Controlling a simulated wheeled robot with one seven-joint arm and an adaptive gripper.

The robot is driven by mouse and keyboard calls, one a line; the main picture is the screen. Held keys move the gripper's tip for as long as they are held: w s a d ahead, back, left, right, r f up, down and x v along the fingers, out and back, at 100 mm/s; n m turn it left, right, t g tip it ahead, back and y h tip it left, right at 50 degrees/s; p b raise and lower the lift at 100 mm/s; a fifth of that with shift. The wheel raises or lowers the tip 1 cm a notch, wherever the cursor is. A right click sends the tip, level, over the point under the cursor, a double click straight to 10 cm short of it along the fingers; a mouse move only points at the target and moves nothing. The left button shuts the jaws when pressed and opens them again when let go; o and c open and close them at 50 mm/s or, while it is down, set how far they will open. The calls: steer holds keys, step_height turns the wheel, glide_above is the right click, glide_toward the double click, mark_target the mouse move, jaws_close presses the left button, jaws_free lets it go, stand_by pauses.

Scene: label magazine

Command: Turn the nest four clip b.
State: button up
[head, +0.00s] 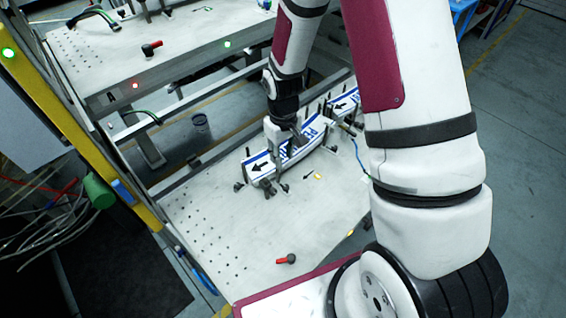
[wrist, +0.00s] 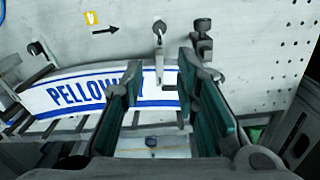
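The magazine holds white labels with blue print. One label (wrist: 75,92) reads "PELLOW" in the wrist view and runs under my fingers; it also shows in the head view (head: 258,167). My gripper (wrist: 158,76) is open over it, its teal-padded fingers apart. A slim grey clip with a round end (wrist: 159,38) stands between and just beyond the fingertips, apart from both as far as I can see. A darker clip or clamp (wrist: 202,42) is to its right, beyond the right finger. I cannot read which one is nest four clip b. In the head view my gripper (head: 285,150) partly hides the label.
The magazine stands on a perforated pale plate (head: 220,225). A red-and-black handle (head: 287,259) lies near its front edge. A black arrow (wrist: 105,30) and a yellow tag (wrist: 90,18) mark the plate. An upper shelf (head: 110,70) is at the back left.

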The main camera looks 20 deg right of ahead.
step_height(320, 180, up, 7)
steer(key=shift+f, duration=0.15)
stand_by(0.5)
